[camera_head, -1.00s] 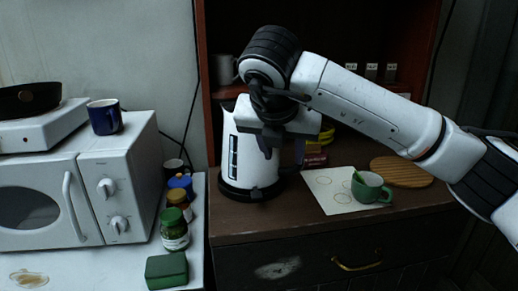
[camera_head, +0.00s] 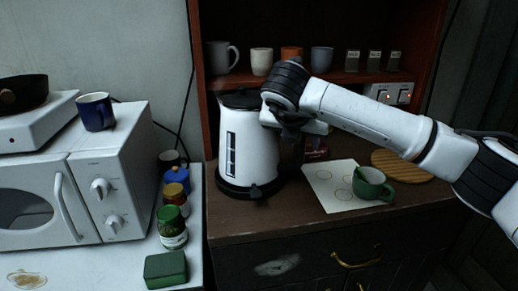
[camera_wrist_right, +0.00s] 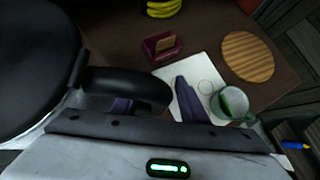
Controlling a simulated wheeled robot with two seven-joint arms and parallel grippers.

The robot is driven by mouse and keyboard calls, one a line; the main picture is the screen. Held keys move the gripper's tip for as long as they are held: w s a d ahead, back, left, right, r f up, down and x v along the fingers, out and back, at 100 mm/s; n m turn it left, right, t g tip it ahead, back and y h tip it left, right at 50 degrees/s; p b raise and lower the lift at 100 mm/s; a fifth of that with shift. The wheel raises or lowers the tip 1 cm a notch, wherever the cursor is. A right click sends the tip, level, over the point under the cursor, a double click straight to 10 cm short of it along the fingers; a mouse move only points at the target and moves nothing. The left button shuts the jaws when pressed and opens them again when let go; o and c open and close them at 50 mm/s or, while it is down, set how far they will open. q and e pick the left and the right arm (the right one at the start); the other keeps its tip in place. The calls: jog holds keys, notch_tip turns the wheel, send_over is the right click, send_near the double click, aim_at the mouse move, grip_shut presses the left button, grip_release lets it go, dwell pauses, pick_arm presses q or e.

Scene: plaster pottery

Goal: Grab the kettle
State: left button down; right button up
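The kettle (camera_head: 250,150) is white with a black lid and base, and stands upright on the brown counter. My right gripper (camera_head: 294,133) is at the kettle's right side, by its handle. In the head view my wrist hides the handle and the fingertips. In the right wrist view the kettle's black lid (camera_wrist_right: 35,60) fills the left, and the black handle (camera_wrist_right: 125,85) curves between the two dark fingers of my right gripper (camera_wrist_right: 155,105). The fingers look spread, with a gap beside the right finger. My left gripper is not in view.
A green cup (camera_head: 372,184) stands on a white sheet (camera_head: 325,185) right of the kettle, near a round wooden board (camera_head: 405,167). A small dark red box (camera_head: 316,148) sits behind. Several cups line the shelf (camera_head: 335,78) above. Jars and a microwave (camera_head: 110,190) are left.

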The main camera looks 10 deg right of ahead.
jog(key=shift+c, duration=0.5)
grip_shut()
jog(key=shift+w+a+r, duration=0.1)
jog(key=shift+w+r, duration=0.05)
dwell(0.8)
